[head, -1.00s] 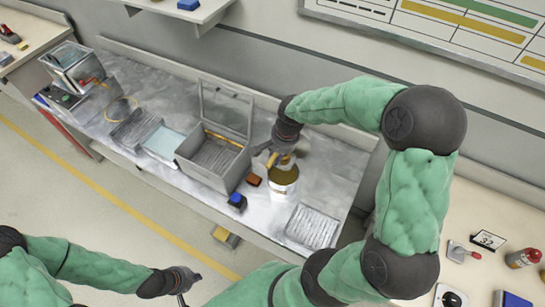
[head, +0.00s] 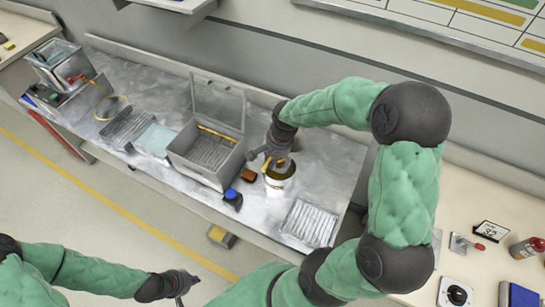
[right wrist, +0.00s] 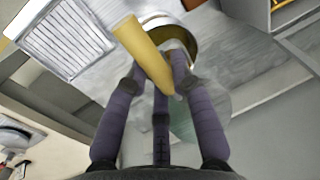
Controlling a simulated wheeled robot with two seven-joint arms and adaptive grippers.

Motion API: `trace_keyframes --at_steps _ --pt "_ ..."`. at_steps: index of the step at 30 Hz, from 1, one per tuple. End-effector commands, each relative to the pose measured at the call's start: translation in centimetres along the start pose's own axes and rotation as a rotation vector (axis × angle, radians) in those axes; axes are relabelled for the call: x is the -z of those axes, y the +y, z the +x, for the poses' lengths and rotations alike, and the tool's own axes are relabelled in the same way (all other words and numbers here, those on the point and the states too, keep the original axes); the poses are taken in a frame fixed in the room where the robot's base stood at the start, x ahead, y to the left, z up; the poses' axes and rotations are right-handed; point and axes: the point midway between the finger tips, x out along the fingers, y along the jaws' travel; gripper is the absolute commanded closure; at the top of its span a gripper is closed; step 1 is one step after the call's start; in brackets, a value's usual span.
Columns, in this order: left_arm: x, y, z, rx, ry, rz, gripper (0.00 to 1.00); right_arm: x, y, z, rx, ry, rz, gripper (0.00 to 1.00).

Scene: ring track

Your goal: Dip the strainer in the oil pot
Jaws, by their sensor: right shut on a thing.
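The oil pot (head: 279,185), a pale can with a brown-gold inside, stands on the metal bench in the head view. Its rim and dark inside also show in the right wrist view (right wrist: 185,50), just beyond my fingers. My right gripper (head: 272,155) is over the pot's mouth, shut on the strainer's yellow handle (right wrist: 143,48), which lies slanted between the fingers. The strainer's mesh end is not clear; I cannot tell if it is inside the pot. My left gripper (head: 187,284) hangs low at the front, away from the bench; its finger state is unclear.
An open grey lidded box (head: 195,168) stands left of the pot. A brown block (head: 249,175) and a blue-topped item (head: 232,199) lie near the pot. A ribbed tray (head: 308,222) lies to the right. More trays and a bin fill the bench's left end.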

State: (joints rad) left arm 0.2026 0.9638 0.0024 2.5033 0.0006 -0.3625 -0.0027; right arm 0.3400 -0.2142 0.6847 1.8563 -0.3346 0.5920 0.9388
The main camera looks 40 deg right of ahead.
Motion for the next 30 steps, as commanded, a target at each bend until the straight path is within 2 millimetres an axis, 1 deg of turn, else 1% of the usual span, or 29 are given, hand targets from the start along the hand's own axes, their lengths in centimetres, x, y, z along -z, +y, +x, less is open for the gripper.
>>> trace_keyframes --at_steps 1,30 --pt "0.0 -0.2 0.5 0.0 0.0 0.0 1.0 0.1 0.0 0.4 0.003 0.003 0.0 1.0" --pt "0.2 -1.8 4.9 0.0 0.0 0.0 1.0 0.1 1.2 6.4 0.002 0.003 0.0 1.0"
